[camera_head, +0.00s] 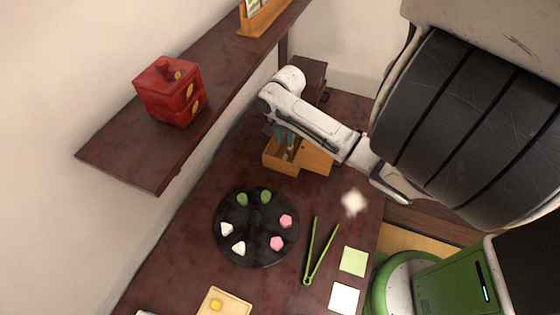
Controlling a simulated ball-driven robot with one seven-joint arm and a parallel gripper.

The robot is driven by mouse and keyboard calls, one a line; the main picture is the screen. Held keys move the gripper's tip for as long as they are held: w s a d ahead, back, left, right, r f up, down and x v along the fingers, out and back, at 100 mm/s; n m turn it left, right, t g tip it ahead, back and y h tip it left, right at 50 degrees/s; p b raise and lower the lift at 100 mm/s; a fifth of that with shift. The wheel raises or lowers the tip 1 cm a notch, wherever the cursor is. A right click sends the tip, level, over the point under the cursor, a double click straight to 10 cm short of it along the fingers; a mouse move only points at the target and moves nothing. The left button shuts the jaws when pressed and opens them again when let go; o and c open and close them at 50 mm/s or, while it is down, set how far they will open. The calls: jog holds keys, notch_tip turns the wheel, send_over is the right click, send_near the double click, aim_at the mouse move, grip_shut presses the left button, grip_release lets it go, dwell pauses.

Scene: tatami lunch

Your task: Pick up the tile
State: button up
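No thing is plainly marked as the tile. A flat pale green square (353,262) and a flat white square (344,299) lie on the dark red table at the lower right; either could be a tile, and I cannot tell which is meant. My gripper (277,134) is at the end of the white arm, pointing down over the small open wooden box (272,164), far behind the two squares. Its fingers are small and partly hidden by the arm, so their opening does not show clearly. Something teal (290,139) shows beside the fingers, over the box.
A black round plate (255,253) with several green, pink and white sweets stands mid-table. Green tongs (309,268) lie right of it. A wooden tray (211,312) is at the bottom. A shelf (130,158) with a red box (158,95) overhangs the left side.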

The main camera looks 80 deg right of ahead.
aim_at(286, 157)
notch_tip(286, 157, down, 9)
jog(key=shift+s+a+p, duration=0.1)
jog(key=shift+s+p, duration=0.05)
jog(key=shift+p, duration=0.15)
grip_shut()
dwell(0.4)
